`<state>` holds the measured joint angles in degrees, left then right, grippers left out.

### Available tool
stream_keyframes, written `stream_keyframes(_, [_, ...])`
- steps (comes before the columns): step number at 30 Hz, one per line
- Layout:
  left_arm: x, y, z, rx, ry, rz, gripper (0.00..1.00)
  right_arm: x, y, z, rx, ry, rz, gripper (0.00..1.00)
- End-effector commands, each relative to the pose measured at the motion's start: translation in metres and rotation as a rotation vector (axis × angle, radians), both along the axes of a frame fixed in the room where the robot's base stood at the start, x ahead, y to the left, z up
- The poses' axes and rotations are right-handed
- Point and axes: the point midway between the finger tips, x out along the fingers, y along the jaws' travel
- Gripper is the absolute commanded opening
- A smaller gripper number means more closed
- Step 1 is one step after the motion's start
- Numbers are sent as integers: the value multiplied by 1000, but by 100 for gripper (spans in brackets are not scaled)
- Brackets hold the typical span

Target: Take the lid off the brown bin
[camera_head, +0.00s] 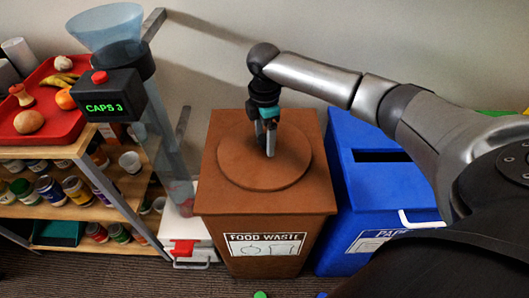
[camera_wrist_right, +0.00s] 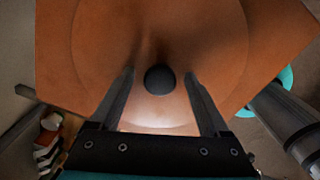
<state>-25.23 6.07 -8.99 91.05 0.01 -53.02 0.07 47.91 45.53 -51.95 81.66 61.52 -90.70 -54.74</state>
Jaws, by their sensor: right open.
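The brown bin (camera_head: 268,230) stands on the floor in the middle of the head view, with a "FOOD WASTE" label on its front. Its round brown lid (camera_head: 235,168) lies flat on top; the lid also fills much of the right wrist view (camera_wrist_right: 215,40). A dark round knob (camera_wrist_right: 159,79) sits at the lid's middle. My right gripper (camera_head: 269,150) is over the lid, pointing down. In the right wrist view (camera_wrist_right: 160,80) its open fingers are on either side of the knob, apart from it. In the head view the gripper hides the knob. My left gripper is not in view.
A blue paper bin (camera_head: 375,190) with a slot stands close on the right. On the left are a clear tube with a funnel (camera_head: 105,28) and a "CAPS 3" display, shelves of jars, and a red tray (camera_head: 58,125) of food. A white box (camera_head: 185,228) is beside the brown bin.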

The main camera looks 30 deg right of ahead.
Motion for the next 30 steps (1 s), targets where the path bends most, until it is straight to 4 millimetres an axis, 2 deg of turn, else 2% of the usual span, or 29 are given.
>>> stream_keyframes(3, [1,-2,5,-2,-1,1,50,0,0,-6,-1,0,0,80])
stream_keyframes(13, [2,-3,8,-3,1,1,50,0,0,-7,0,0,0,78])
stream_keyframes(30, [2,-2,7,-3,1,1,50,0,0,-7,0,-1,0,14])
